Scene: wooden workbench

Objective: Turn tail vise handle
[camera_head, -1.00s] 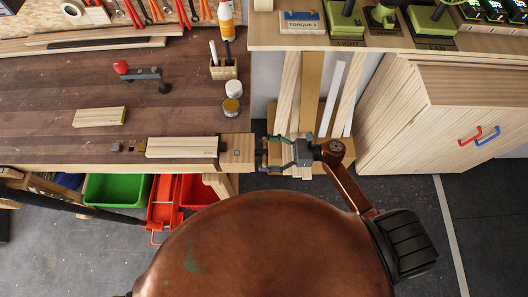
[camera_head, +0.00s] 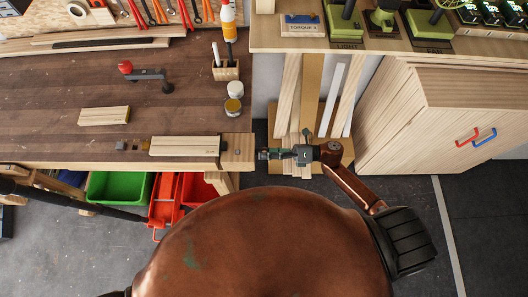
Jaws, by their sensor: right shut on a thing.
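The tail vise (camera_head: 237,151) is the light wooden block at the right end of the workbench's front edge. A light wooden board (camera_head: 185,146) lies on the bench just left of it, with a small dark metal block (camera_head: 121,146) past the board's left end. My right gripper (camera_head: 264,154) is at the vise's right face, pointing left, and is shut on the vise handle. The handle is mostly hidden by the fingers. My left gripper is not in view.
A red-knobbed clamp (camera_head: 146,73), a small wood piece (camera_head: 105,115) and two jars (camera_head: 234,97) are on the workbench (camera_head: 60,95). Green (camera_head: 120,187) and red (camera_head: 196,188) bins sit below it. Loose planks (camera_head: 309,90) stand behind my right gripper. A wooden cabinet (camera_head: 400,125) is at right.

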